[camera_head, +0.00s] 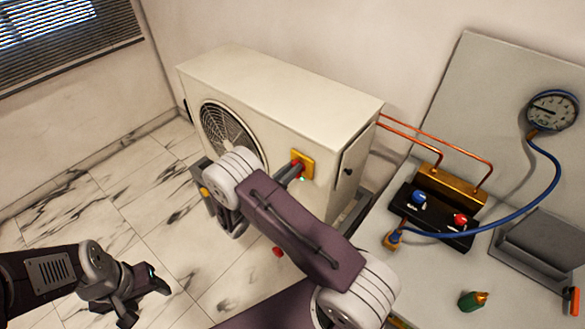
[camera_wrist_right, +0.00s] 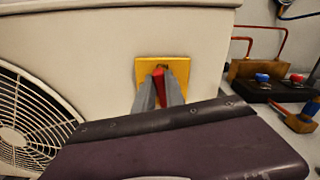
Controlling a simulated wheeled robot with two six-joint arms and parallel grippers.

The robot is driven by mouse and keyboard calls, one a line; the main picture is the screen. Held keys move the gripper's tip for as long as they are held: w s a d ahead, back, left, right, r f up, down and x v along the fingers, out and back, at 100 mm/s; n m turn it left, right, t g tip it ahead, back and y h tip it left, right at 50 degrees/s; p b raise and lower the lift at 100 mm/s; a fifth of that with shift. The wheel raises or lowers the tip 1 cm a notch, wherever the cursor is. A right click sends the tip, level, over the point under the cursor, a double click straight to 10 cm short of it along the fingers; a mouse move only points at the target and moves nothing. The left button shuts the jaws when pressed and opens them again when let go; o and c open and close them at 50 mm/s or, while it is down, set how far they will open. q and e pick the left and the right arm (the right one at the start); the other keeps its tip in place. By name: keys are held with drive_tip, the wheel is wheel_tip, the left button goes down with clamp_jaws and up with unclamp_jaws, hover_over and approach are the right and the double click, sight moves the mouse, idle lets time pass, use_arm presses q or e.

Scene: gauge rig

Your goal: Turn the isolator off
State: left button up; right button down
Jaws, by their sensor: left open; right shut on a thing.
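The isolator is a yellow square plate (camera_head: 308,168) with a red handle (camera_head: 296,162) on the side of the white outdoor unit. In the right wrist view the yellow plate (camera_wrist_right: 180,66) shows with the red handle (camera_wrist_right: 159,82) roughly upright in the picture. My right gripper (camera_head: 294,172) is at the plate. In the right wrist view its two grey fingers (camera_wrist_right: 159,92) are shut on the red handle, one on each side. Part of the handle is hidden by the fingers and my wrist. My left gripper (camera_head: 143,299) is open and empty, low at the left over the floor.
The white unit (camera_head: 290,90) with its fan grille (camera_head: 228,130) stands by the wall. At right, a bench holds a manifold with a blue knob (camera_head: 419,197) and a red knob (camera_head: 460,220), a gauge (camera_head: 552,111), a blue hose (camera_head: 510,214) and a small green bottle (camera_head: 470,301). Copper pipes (camera_head: 440,136) run behind.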

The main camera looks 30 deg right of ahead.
drive_tip(key=shift+w+a+f+n+p, duration=0.1)
drive_tip(key=shift+w+f+n+p, duration=0.15)
drive_tip(key=shift+n, duration=2.3)
drive_tip(key=shift+w+a+f+n+p, duration=0.1)
drive_tip(key=shift+w+f+n+p, duration=0.15)
drive_tip(key=shift+n, duration=2.35)
drive_tip(key=shift+w+a+f+n+p, duration=0.15)
drive_tip(key=shift+f+n+p, duration=0.2)
drive_tip(key=shift+n, duration=2.2)
drive_tip(key=c, duration=1.4)
unclamp_jaws()
drive_tip(key=b+v, duration=0.2)
drive_tip(key=v, duration=0.7)
